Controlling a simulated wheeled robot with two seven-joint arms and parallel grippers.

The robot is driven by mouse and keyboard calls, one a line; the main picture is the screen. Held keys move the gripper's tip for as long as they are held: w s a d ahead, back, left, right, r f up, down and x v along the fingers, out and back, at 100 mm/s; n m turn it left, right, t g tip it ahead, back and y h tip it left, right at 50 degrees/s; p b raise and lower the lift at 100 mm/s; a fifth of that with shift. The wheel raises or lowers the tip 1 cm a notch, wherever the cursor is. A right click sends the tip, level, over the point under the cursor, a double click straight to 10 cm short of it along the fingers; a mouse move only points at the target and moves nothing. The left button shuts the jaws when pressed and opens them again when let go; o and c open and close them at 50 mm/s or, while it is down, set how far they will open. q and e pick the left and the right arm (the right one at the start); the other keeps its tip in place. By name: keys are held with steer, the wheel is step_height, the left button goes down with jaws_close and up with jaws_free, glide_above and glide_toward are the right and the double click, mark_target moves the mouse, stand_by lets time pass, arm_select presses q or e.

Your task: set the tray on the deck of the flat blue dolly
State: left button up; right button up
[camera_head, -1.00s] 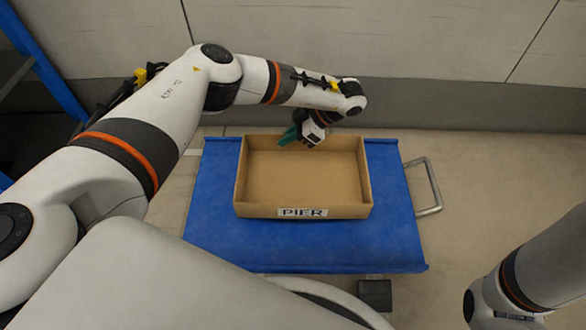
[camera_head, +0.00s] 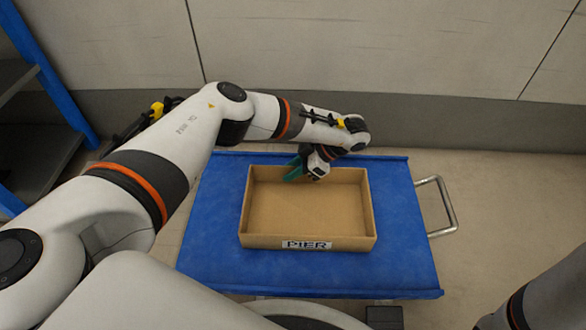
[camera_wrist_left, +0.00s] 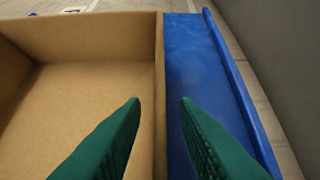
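The tray (camera_head: 258,241) is a shallow open brown box with a "PIER" label on its near wall. In the head view it sits level over the middle of the blue deck of the flat dolly (camera_head: 208,245) and appears to rest on it. My left gripper (camera_head: 304,168) is at the tray's far wall. In the left wrist view its green fingers (camera_wrist_left: 160,102) stand apart on either side of the tray wall (camera_wrist_left: 160,60), with gaps visible. The tray's underside is hidden. My right gripper is out of view; only part of that arm shows at lower right.
The dolly has a metal handle (camera_head: 448,208) on its right side. A blue-framed shelf rack (camera_head: 55,85) stands at the left. A grey wall (camera_head: 450,120) runs behind the dolly. Bare deck surrounds the tray, and floor is clear at the right.

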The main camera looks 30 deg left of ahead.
arm_select(q)
steer(key=p+v, duration=0.4)
steer(key=v, duration=0.6)
steer(key=shift+d+r, duration=0.2)
steer(key=shift+r, duration=0.1)
steer(key=shift+w+d+r, duration=0.3)
steer(key=shift+d+r, duration=0.15)
